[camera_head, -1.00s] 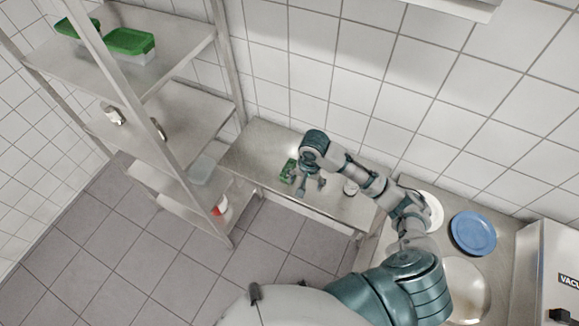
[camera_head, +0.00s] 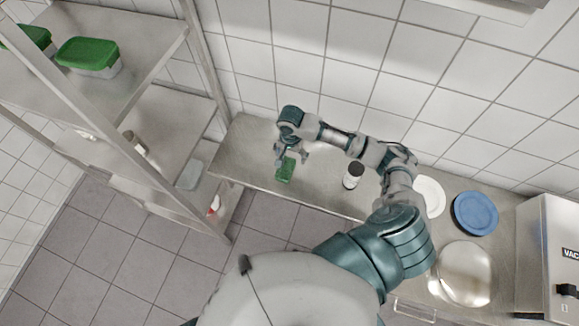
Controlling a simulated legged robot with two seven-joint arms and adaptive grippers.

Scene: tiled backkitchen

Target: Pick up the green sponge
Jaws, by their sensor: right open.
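The green sponge (camera_head: 285,170) lies on the metal table (camera_head: 251,165) against the back wall. My right gripper (camera_head: 288,160) is open, just above and at the far end of the sponge in the picture. Its fingers overlap the sponge's upper end in this view. I cannot tell whether they touch it. My left gripper is not in view.
A black and white jar (camera_head: 352,175) stands on the table to the right of the sponge. A white plate (camera_head: 431,196) and a blue plate (camera_head: 475,213) lie farther right. A metal shelf rack (camera_head: 150,60) with green-lidded boxes (camera_head: 88,54) stands on the left.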

